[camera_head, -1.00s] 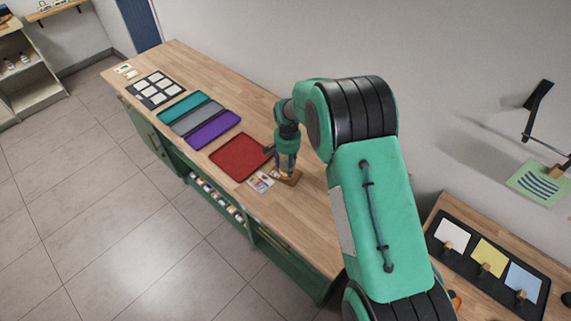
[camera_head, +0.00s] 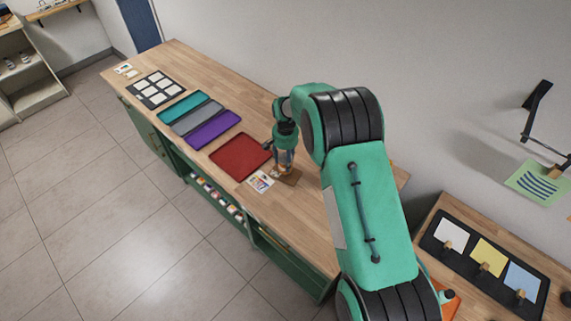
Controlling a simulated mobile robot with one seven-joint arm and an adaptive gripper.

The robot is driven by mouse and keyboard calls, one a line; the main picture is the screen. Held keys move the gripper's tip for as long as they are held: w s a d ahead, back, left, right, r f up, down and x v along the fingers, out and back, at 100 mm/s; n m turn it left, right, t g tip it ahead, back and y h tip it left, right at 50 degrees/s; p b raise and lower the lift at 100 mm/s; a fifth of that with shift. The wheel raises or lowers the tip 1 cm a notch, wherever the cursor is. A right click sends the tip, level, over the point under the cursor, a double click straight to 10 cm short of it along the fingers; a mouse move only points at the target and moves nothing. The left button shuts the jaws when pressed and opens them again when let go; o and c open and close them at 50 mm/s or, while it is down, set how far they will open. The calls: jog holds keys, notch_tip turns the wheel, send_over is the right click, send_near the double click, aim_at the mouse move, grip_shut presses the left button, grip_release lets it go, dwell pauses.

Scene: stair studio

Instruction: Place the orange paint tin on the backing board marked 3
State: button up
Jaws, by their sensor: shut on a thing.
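My gripper (camera_head: 284,166) points down over the long wooden workbench, just right of the red tray (camera_head: 240,156). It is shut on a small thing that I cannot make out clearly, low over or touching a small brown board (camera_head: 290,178). I cannot tell whether the held thing is the orange paint tin. No number 3 can be read anywhere, so I cannot pick out the backing board marked 3.
A picture card (camera_head: 261,182) lies beside the brown board. Teal (camera_head: 182,107), grey (camera_head: 197,118) and purple (camera_head: 213,130) trays lie further left. A black panel (camera_head: 465,285) with white, yellow and blue cards lies lower right, near an orange surface (camera_head: 451,308). The bench's front right is bare.

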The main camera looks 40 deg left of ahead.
jog(key=shift+f, duration=1.15)
jog(key=shift+f, duration=0.1)
jog(key=o, duration=1.5)
jog(key=shift+f, duration=0.1)
notch_tip(320, 180, up, 12)
jog(key=shift+r, duration=0.2)
